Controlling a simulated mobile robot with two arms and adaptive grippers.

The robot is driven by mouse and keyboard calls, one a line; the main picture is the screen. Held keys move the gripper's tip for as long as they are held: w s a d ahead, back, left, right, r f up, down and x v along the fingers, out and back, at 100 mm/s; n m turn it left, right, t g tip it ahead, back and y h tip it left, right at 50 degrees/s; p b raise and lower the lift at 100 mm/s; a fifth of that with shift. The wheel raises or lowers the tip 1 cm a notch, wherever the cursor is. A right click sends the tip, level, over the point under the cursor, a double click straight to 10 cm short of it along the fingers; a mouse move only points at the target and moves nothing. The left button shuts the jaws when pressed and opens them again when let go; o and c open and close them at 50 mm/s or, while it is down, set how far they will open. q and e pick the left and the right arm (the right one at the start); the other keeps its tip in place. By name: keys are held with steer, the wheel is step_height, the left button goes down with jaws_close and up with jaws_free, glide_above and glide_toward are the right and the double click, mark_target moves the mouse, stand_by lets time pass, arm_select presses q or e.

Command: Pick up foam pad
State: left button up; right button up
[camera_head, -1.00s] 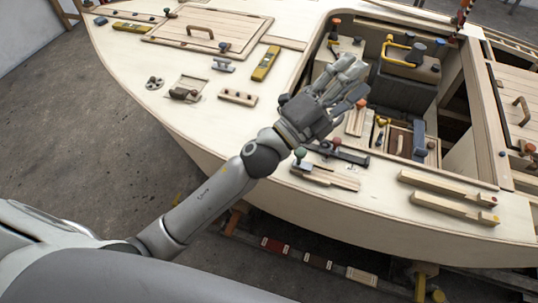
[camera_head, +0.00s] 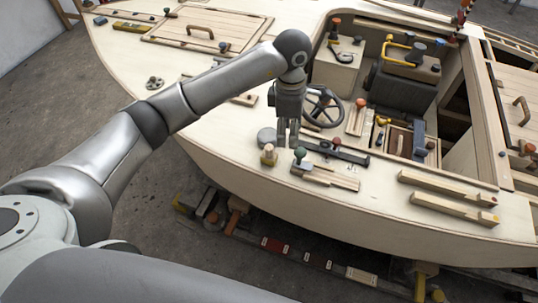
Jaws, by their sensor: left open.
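My left gripper (camera_head: 287,138) points down over the near side deck of the plywood hull, with its fingers apart and nothing seen between them. A grey round, flat piece (camera_head: 266,136) lies on the deck just left of the fingers, partly hidden by them. It may be the foam pad, but I cannot tell its material. Whether the fingertips touch anything is unclear. My right gripper is not in view.
A wooden knobbed piece (camera_head: 268,155), a green-topped knob (camera_head: 299,154) and a dark bar tool (camera_head: 343,152) stand close by. A steering wheel (camera_head: 323,107) is behind the gripper. Wooden battens (camera_head: 447,205) lie on the right. The hull edge drops off in front.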

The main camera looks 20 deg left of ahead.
arm_select(q)
steer(key=a+r+y, duration=0.1)
steer(key=a+y, duration=0.1)
steer(key=a, duration=0.2)
steer(key=p, duration=0.1)
glide_above(269, 147)
steer(key=f, duration=0.4)
steer(key=shift+w+d+f, duration=0.25)
steer(key=shift+w+d, duration=0.05)
steer(key=shift+w, duration=0.1)
steer(key=shift+f, duration=0.25)
steer(key=shift+s+f+p, duration=0.15)
steer(key=shift+f+p, duration=0.45)
steer(key=f, duration=0.1)
steer(key=f+p, duration=0.1)
steer(key=f, duration=0.1)
steer(key=shift+s+a+f, duration=0.15)
steer(key=shift+s+a, duration=0.1)
steer(key=shift+f, duration=0.5)
jaws_close()
steer(key=shift+r, duration=0.1)
